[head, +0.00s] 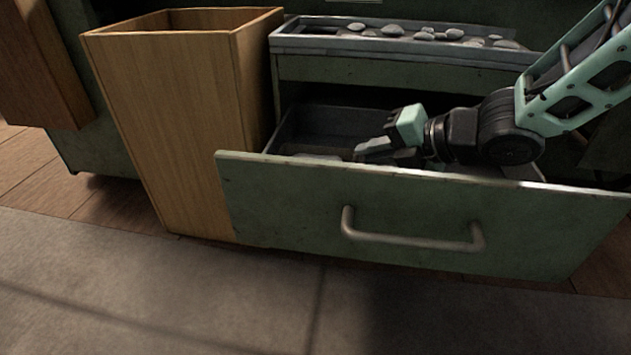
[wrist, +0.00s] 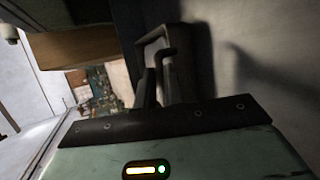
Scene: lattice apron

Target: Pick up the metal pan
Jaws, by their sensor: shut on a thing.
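My gripper (head: 372,150) reaches down into the open green drawer, and its fingertips are partly hidden by the drawer front. In the wrist view my gripper (wrist: 158,88) has its dark fingers close together at the edge of what looks like the metal pan (wrist: 150,44), a dark shape with a paler rim. The gripper is shut on it. In the head view only a thin pale edge shows low in the drawer by the fingertips; most of the pan is hidden behind the drawer front (head: 420,205).
A tall wooden bin (head: 185,125) stands against the drawer's left side. A metal trough (head: 300,42) with several grey stones runs above the drawer. The drawer front has a bar handle (head: 410,240). The grey floor in front is clear.

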